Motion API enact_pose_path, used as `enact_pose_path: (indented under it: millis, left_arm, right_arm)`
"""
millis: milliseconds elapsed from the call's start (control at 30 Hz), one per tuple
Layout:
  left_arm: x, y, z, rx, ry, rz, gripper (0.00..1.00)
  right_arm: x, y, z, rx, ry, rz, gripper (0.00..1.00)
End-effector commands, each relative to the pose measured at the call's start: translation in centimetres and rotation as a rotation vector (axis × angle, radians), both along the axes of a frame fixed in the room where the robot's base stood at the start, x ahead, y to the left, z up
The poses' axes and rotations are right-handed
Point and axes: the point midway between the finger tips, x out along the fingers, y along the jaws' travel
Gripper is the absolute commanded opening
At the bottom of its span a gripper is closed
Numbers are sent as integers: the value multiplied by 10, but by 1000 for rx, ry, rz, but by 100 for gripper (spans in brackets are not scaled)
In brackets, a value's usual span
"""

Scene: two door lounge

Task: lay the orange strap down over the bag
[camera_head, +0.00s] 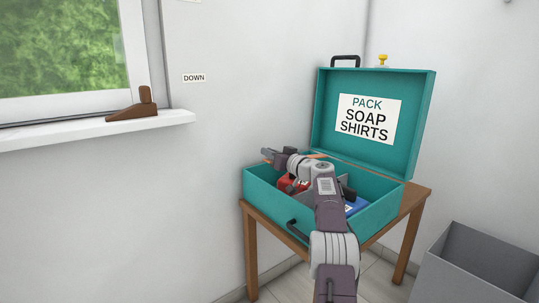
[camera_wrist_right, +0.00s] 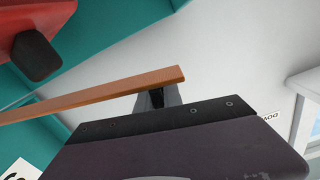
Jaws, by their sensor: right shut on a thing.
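The bag is an open teal case (camera_head: 264,190) on a small wooden table, its lid raised. A short piece of the orange strap (camera_head: 318,156) shows behind my wrist in the head view. In the right wrist view the strap (camera_wrist_right: 95,99) runs as a straight band from the left edge to my fingers. My right gripper (camera_head: 268,153) is over the left part of the case, shut on the strap near its end; its fingers (camera_wrist_right: 155,98) show in the wrist view. A red item (camera_head: 287,185) and a blue item (camera_head: 354,206) lie inside, partly hidden by my arm. My left gripper is out of view.
The raised lid (camera_head: 420,125) bears a sign reading PACK SOAP SHIRTS (camera_head: 368,118). A grey bin (camera_head: 480,262) stands at the lower right. A brown wooden piece (camera_head: 134,109) sits on the window sill (camera_head: 60,135). Walls are close behind the table (camera_head: 415,205).

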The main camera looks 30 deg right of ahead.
Motion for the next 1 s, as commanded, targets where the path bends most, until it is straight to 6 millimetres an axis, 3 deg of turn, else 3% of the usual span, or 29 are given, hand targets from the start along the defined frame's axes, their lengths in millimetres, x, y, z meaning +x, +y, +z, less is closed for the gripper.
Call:
enact_pose_path:
  millis: [433, 467, 500, 533, 833, 1000]
  left_arm:
    - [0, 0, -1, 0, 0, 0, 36]
    - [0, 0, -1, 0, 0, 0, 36]
    - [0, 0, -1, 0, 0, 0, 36]
    - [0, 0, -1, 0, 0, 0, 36]
    - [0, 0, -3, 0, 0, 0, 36]
    - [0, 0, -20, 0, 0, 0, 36]
  right_arm:
    - [1, 0, -1, -15, -2, 1, 0]
    - [1, 0, -1, -15, -2, 1, 19]
    - [1, 0, -1, -14, -2, 1, 30]
    - [1, 0, -1, -14, -2, 1, 33]
    - [0, 0, -1, -14, -2, 1, 33]
    - [-15, -2, -6, -15, -2, -2, 33]
